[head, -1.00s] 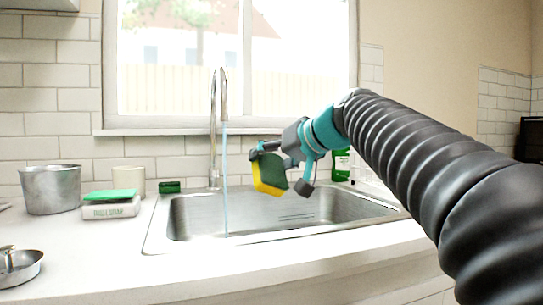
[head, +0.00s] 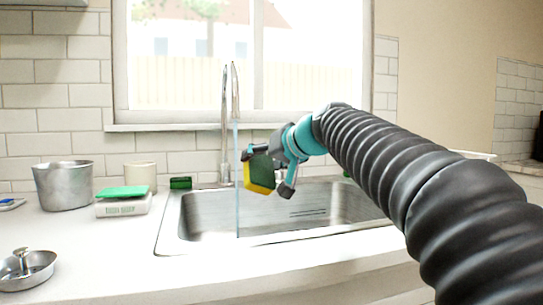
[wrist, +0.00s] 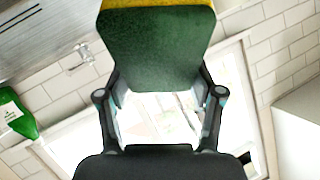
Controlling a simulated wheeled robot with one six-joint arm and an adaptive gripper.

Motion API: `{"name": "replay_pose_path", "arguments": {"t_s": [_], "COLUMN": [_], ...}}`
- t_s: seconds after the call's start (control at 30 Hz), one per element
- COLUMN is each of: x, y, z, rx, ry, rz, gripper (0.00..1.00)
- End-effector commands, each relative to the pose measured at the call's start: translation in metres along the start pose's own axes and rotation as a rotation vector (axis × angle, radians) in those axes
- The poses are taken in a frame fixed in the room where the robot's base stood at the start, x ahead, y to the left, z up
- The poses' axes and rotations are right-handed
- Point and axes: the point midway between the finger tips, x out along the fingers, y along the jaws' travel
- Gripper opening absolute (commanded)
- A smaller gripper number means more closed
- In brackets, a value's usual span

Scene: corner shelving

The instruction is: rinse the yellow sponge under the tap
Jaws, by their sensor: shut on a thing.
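The yellow sponge (head: 261,188) has a dark green side and hangs tilted in my gripper (head: 268,168) over the sink. In the wrist view the sponge (wrist: 155,45) shows mostly its green face, with a yellow strip at the top edge, between the two fingers of my gripper (wrist: 160,95). The tap (head: 228,125) stands behind the sink (head: 310,205), and a thin stream of water (head: 238,210) falls from it into the basin. The sponge is just right of the stream in the head view. I cannot tell whether they touch.
Left of the sink are a metal pot (head: 63,187), a cream cup (head: 140,175), a white box with a green item on top (head: 122,205) and a small green block (head: 181,183). A metal strainer (head: 24,270) lies front left. A green bottle (wrist: 17,115) shows in the wrist view.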

Motion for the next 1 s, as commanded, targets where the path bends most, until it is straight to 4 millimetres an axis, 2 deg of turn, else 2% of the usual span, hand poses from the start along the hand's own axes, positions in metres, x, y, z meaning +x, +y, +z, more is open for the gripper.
{"name": "replay_pose_path", "arguments": {"t_s": [0.7, 1.0], "x": [0.059, 0.073], "y": [-0.017, -0.02], "z": [-0.005, -0.005], "rx": [0.0, -0.001], "ry": [0.0, 0.001], "rz": [-0.001, 0.0], "gripper": [0.52, 0.52]}}
